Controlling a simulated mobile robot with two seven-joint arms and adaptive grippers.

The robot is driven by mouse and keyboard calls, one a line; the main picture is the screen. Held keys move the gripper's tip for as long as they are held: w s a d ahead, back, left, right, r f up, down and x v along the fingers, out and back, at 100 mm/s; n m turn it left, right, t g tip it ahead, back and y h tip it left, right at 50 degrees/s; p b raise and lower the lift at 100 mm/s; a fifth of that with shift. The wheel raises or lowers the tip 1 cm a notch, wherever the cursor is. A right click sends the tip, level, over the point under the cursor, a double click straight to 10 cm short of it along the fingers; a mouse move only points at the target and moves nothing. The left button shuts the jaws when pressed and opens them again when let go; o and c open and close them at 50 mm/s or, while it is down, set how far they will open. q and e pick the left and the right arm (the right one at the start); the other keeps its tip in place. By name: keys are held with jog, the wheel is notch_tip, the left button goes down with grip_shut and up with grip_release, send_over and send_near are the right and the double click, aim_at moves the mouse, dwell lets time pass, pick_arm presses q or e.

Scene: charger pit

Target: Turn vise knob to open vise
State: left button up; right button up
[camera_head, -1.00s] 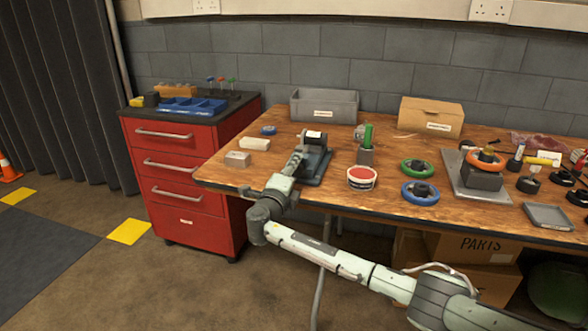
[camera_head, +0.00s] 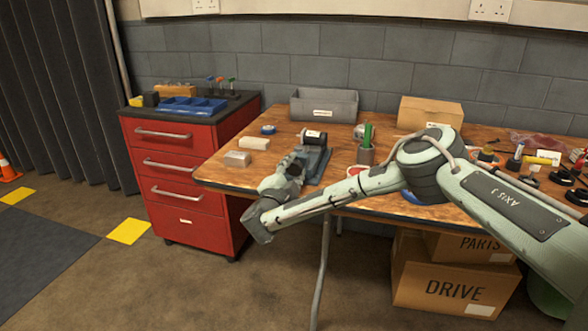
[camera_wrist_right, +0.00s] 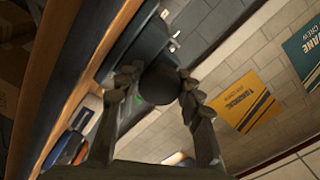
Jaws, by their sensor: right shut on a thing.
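The vise (camera_head: 316,163) stands near the front left of the wooden bench, a blue-grey body on a flat base. A black cylinder with a white label (camera_head: 313,136) sits at its back end. My right gripper (camera_head: 293,166) reaches the vise's front end and hides the knob in the head view. In the right wrist view, the dark round knob (camera_wrist_right: 159,86) lies between the two fingers of my right gripper (camera_wrist_right: 156,78), which is shut on it. The vise body (camera_wrist_right: 138,42) shows beyond the knob. My left gripper is not in view.
Light blocks (camera_head: 237,158) lie left of the vise. A grey bin (camera_head: 323,105) and cardboard box (camera_head: 430,113) stand behind. A red drawer cabinet (camera_head: 180,170) adjoins the bench's left end. My right arm crosses the bench's front edge.

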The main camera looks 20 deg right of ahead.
dwell(0.6)
jog(key=o, duration=1.2)
jog(key=shift+a, duration=0.1)
jog(key=v, duration=1.2)
